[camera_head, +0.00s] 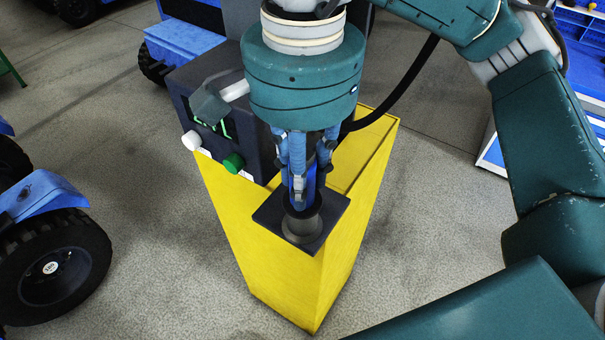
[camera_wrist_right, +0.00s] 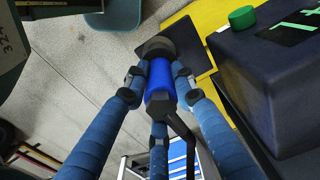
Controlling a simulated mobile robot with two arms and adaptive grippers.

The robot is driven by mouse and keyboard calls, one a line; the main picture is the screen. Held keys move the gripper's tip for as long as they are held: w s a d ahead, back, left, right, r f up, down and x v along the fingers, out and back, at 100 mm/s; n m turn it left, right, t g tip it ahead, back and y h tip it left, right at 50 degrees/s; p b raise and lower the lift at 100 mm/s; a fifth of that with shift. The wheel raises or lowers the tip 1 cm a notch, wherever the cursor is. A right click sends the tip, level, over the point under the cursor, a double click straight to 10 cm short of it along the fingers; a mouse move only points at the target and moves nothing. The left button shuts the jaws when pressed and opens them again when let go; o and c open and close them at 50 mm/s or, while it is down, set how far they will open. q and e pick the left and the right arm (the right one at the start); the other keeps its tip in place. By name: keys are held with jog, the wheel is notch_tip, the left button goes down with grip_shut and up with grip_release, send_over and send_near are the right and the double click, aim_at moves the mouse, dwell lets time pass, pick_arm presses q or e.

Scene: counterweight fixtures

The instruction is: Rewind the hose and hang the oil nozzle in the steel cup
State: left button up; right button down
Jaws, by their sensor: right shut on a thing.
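My right gripper (camera_head: 300,184) points down, its blue fingers shut around the oil nozzle (camera_wrist_right: 160,82). The nozzle has a blue body and a black handle. It stands roughly upright, its lower end at the mouth of the dark grey steel cup (camera_head: 302,222). I cannot tell how deep it sits. The cup is on a black square plate (camera_head: 328,212) at the near corner of a yellow cabinet (camera_head: 318,268). In the wrist view the cup (camera_wrist_right: 158,46) shows just beyond the nozzle. A black hose (camera_head: 408,82) curves behind the gripper to the upper right. My left gripper is not in view.
A dark control box (camera_head: 185,95) with a white knob (camera_head: 191,140), a green knob (camera_head: 233,163) and a green display stands on the cabinet, close to the left of my gripper. Blue wheeled machines (camera_head: 48,235) stand at the left.

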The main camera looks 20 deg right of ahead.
jog(key=shift+s+f, duration=0.1)
jog(key=shift+f, duration=0.15)
jog(key=c, duration=1.4)
grip_release()
jog(key=shift+o, duration=0.2)
jog(key=shift+r, duration=0.15)
jog(key=shift+r+p, duration=0.45)
notch_tip(320, 180, up, 9)
jog(key=p, duration=0.7)
